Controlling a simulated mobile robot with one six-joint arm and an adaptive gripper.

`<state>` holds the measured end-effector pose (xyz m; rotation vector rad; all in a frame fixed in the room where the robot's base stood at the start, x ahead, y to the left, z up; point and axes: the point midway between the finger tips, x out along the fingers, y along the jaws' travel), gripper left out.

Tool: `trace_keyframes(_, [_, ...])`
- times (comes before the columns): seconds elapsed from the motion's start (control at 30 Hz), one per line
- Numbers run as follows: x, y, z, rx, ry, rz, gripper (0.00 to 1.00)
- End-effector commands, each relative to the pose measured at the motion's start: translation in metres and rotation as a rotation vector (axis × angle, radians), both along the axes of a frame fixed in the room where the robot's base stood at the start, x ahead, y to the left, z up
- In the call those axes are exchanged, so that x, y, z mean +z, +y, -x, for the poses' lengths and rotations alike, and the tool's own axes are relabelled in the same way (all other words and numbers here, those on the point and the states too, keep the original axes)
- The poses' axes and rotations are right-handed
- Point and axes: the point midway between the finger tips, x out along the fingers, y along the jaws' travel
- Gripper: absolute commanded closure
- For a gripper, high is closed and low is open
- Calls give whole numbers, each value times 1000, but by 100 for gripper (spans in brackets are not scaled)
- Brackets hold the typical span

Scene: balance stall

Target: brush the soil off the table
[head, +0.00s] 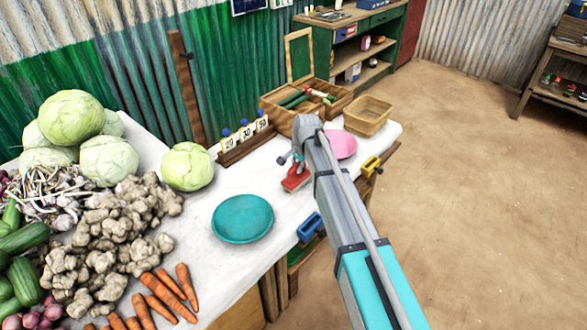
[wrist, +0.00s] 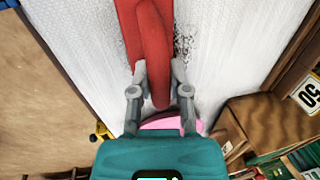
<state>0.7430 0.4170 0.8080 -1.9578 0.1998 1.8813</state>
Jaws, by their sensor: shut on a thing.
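My gripper (wrist: 157,78) is shut on a red brush (wrist: 148,35), with one finger on each side of its handle in the wrist view. In the head view the red brush (head: 296,179) is low over or on the white table (head: 215,290), and my arm hides part of the gripper. Dark specks of soil (wrist: 186,42) lie on the white tabletop beside the brush in the wrist view. I cannot tell whether the bristles touch the table. The soil is not clear in the head view.
A teal plate (head: 243,218) lies left of the brush and a pink plate (head: 341,145) lies behind my arm. Number cards (head: 245,133), a wooden box (head: 278,115) and a tan tray (head: 368,114) stand at the back. Cabbages (head: 187,166), ginger and carrots (head: 162,297) crowd the left.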

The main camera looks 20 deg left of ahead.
Motion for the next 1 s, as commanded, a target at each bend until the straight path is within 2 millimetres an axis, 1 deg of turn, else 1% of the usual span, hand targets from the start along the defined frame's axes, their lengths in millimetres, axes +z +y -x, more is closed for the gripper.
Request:
trace_keyframes(0.47, [0,-1,-3,0,0,0,100])
trace_keyframes(1.0, [-3,-12,-32,0,0,0,100])
